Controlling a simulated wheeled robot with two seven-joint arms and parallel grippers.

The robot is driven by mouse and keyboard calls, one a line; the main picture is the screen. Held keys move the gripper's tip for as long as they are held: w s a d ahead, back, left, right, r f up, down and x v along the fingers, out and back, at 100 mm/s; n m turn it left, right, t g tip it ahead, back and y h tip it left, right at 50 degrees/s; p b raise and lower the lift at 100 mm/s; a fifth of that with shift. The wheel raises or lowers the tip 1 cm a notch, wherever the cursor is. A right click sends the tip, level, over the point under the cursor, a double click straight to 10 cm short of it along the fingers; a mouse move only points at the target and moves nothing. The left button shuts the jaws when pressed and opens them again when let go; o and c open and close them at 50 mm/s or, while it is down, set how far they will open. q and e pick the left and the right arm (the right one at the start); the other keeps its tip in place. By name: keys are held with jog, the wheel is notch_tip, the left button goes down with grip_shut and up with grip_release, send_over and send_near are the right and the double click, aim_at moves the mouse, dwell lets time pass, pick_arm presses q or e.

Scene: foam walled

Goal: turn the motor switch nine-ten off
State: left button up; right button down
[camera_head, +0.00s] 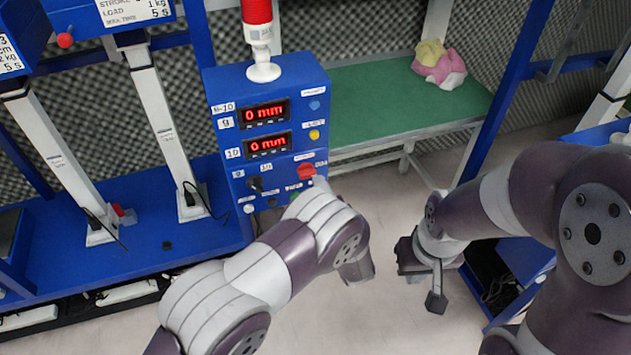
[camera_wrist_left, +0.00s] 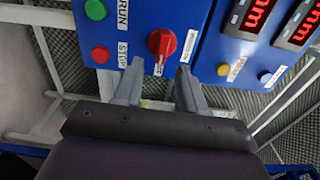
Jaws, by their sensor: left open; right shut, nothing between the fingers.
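The blue control box (camera_head: 222,108) has two red displays marked 9 and 10, both reading 0 mm. A red rotary knob (camera_head: 306,170) sits low on its right side; its label is too small to read surely. In the left wrist view the red knob (camera_wrist_left: 161,43) lies just beyond my fingertips, in line with the gap. A black selector (camera_head: 255,184) sits below labels 9 and 10. My left gripper (camera_wrist_left: 158,88) is open and empty, apparently short of the knob; the depth gap is unclear. My right gripper (camera_head: 436,300) is shut and empty, right of the box.
Green (camera_wrist_left: 96,9) and red (camera_wrist_left: 100,54) buttons, marked RUN and STOP, are near the knob. Yellow (camera_head: 314,135) and blue (camera_head: 314,105) buttons sit above it. A red beacon (camera_head: 257,14) tops the box. A green table (camera_head: 370,98) stands behind; floor in front is clear.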

pick_arm(q)
jog(key=v, duration=0.8)
jog(key=shift+s, duration=0.35)
jog(key=shift+d, duration=0.1)
